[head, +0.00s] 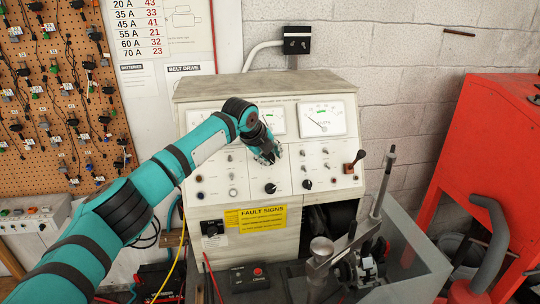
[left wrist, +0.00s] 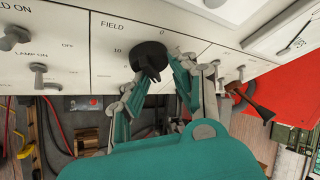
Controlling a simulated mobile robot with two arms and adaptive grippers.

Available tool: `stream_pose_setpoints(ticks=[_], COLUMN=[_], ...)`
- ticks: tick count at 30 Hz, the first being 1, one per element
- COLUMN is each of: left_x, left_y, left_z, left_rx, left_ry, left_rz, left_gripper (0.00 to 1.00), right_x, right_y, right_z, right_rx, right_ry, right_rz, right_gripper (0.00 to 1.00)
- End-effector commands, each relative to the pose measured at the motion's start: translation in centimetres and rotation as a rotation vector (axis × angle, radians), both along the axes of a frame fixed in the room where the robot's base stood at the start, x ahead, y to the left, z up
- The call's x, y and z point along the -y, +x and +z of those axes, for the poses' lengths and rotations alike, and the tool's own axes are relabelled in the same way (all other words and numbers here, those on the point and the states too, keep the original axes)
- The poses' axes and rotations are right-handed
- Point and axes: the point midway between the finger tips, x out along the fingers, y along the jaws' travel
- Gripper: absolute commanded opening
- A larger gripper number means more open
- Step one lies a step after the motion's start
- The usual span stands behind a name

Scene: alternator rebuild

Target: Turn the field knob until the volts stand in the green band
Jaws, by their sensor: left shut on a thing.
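The black field knob (left wrist: 148,58) sits on the white panel under the word FIELD in the left wrist view. My left gripper (left wrist: 157,76) is shut on it, with fingers on either side. In the head view my left gripper (head: 266,152) is at the middle of the test bench panel and hides the knob. The right-hand meter (head: 323,118) has a green band at the top of its scale; its needle leans to the left, outside the band. The lettering is too small to read surely. My right gripper is in neither view.
Another meter (head: 272,120) is partly behind my arm. Several switches and black knobs (head: 271,188) lie close below and right of the gripper. A lever with a dark handle (head: 355,161) sticks out at the panel's right. A red cabinet (head: 495,150) stands at the right.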

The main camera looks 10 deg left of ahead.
Motion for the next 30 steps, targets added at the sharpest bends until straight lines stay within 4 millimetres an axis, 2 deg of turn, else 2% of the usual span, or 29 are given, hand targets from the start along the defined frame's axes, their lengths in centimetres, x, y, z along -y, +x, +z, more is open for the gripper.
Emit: stream_pose_setpoints(ticks=[1, 9, 10, 18, 26, 30], left_x=[-0.3, -0.4, -0.4, -0.4, -0.2, -0.4], left_y=[-0.5, -0.4, -0.5, -0.4, -0.3, -0.7], left_z=[-1.5, -1.5, -1.5, -1.2, -0.8, 0.0], left_rx=[-0.033, -0.033, -0.033, -0.027, -0.020, -0.017], left_ry=[0.011, 0.011, 0.011, 0.011, 0.008, 0.006], left_rz=[0.005, 0.007, 0.007, 0.007, 0.004, 0.002], left_gripper=[0.00, 0.00, 0.28, 0.64, 0.64, 0.64], right_x=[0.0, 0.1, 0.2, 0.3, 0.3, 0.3], right_y=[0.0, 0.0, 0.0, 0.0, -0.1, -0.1], right_z=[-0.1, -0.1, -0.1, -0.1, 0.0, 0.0], right_rx=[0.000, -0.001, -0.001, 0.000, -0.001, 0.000], right_ry=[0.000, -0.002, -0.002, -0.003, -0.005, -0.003], right_rz=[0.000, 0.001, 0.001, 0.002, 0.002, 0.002], right_gripper=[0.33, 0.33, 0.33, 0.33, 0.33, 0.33])
